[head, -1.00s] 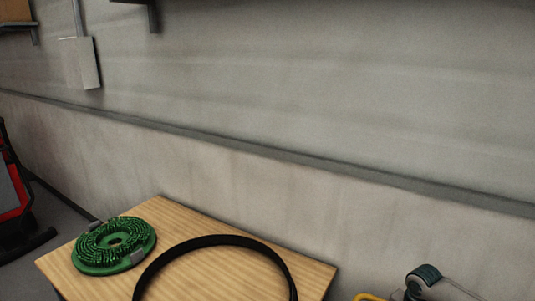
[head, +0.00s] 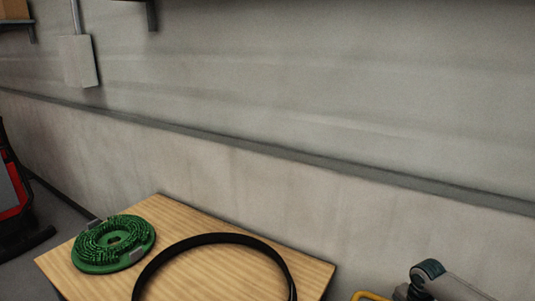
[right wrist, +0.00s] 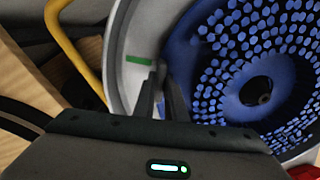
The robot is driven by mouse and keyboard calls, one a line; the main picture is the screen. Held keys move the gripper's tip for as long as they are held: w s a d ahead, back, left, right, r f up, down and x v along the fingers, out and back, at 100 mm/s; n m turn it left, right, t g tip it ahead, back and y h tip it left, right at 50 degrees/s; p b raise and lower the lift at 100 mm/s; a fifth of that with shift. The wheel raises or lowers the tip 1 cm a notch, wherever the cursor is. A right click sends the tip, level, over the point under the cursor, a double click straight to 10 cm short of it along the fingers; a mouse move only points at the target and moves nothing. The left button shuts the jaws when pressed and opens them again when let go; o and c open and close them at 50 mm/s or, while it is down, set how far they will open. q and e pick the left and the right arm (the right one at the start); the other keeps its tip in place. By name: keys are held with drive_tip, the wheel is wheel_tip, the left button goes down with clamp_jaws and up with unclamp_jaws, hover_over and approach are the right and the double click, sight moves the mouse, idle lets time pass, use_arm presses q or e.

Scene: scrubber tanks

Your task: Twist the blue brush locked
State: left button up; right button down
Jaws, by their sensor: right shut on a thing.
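The blue brush (right wrist: 222,68) fills the right of the right wrist view, its bristles facing the camera around a dark centre hole. It sits inside a pale grey ring (right wrist: 125,75) that carries a green mark (right wrist: 138,60). My right gripper (right wrist: 163,80) is at the brush's left edge, between the bristles and the ring, near the green mark. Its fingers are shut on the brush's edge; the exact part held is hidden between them. The blue brush is not in the head view, where only part of my right arm shows at the lower right. My left gripper is not in view.
A wooden table (head: 200,215) holds a green brush (head: 112,243) and a black ring or hoop (head: 215,238). A yellow bar (right wrist: 72,48) runs beside the grey ring. A wall stands behind the table. A red and black object (head: 15,195) is at far left.

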drive_tip(key=shift+d, duration=0.3)
drive_tip(key=c, duration=1.7)
unclamp_jaws()
drive_tip(key=shift+s, duration=0.15)
drive_tip(key=shift+f, duration=0.15)
drive_tip(key=shift+r+b, duration=0.3)
drive_tip(key=shift+r, duration=0.45)
wheel_tip(320, 180, up, 16)
drive_tip(key=b, duration=0.4)
